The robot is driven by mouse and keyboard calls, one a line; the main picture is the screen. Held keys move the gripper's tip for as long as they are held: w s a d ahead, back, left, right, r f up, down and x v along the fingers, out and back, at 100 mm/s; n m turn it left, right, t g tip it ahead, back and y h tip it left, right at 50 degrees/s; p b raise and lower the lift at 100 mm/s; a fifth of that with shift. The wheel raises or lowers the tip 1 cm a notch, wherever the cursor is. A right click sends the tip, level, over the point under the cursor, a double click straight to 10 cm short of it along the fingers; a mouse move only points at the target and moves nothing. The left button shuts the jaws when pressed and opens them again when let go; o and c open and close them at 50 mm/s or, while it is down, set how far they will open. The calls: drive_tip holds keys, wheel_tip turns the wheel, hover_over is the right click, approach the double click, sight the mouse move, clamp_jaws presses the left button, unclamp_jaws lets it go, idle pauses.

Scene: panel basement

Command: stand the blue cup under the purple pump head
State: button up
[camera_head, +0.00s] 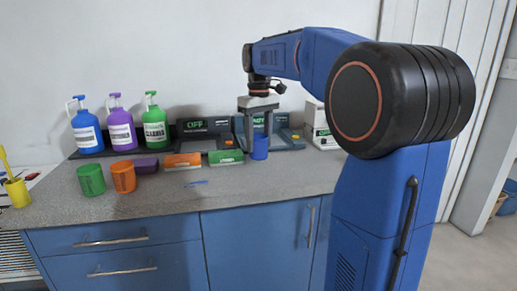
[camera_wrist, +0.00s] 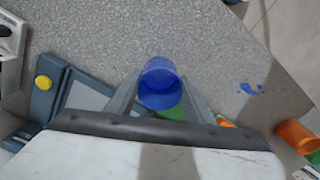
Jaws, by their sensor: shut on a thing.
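The blue cup (camera_head: 260,147) is held by my gripper (camera_head: 258,127), which points down over the right part of the counter. In the wrist view the cup (camera_wrist: 160,85) sits between the two fingers. I cannot tell whether its base touches the counter. The purple pump bottle (camera_head: 121,126) stands at the back left, between a blue pump bottle (camera_head: 87,128) and a green one (camera_head: 154,124). The purple pump head (camera_head: 115,98) is on top of it. No cup stands under it.
A green cup (camera_head: 91,180) and an orange cup (camera_head: 123,177) stand in front of the bottles. Purple (camera_head: 146,165), orange (camera_head: 183,160) and green (camera_head: 226,157) blocks lie along the middle. Dark devices (camera_head: 205,135) stand behind. A yellow cup (camera_head: 17,192) is far left. The counter's front middle is mostly clear.

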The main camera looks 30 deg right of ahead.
drive_tip(key=shift+f, duration=1.4)
drive_tip(key=shift+f, duration=0.1)
drive_tip(key=o, duration=1.1)
drive_tip(key=shift+c, duration=0.2)
wheel_tip(320, 180, up, 12)
drive_tip(key=shift+s, duration=0.1)
